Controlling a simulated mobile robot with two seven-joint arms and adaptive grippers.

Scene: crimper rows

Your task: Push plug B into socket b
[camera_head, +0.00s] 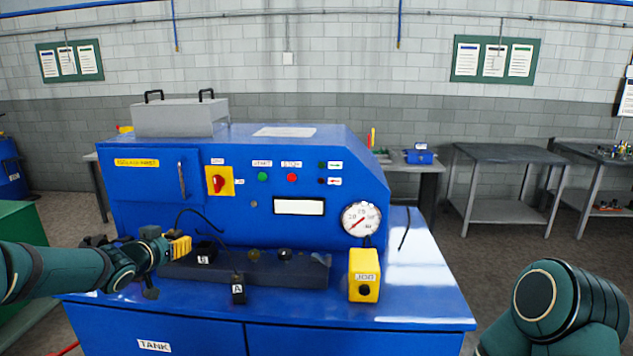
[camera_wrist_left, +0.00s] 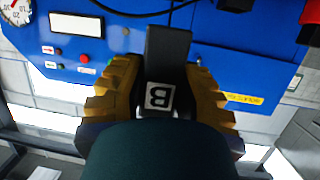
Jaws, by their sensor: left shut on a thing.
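Plug B (camera_head: 205,252) is a black block with a white B label and a black cable. My left gripper (camera_head: 181,247), with yellow fingers, is shut on it at the left end of the dark socket strip (camera_head: 240,274). In the left wrist view plug B (camera_wrist_left: 165,70) sits between the yellow fingers of the left gripper (camera_wrist_left: 160,92), its label facing the camera. Round sockets (camera_head: 285,254) show along the strip; I cannot read which is socket b. Whether plug B touches the strip is unclear. My right gripper is out of view.
Black plug A (camera_head: 238,290) stands at the strip's front edge. A yellow JOG box (camera_head: 364,275) is to the right on the blue bench. The blue control panel (camera_head: 250,190) with its gauge (camera_head: 361,219) rises behind. The bench right of the JOG box is clear.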

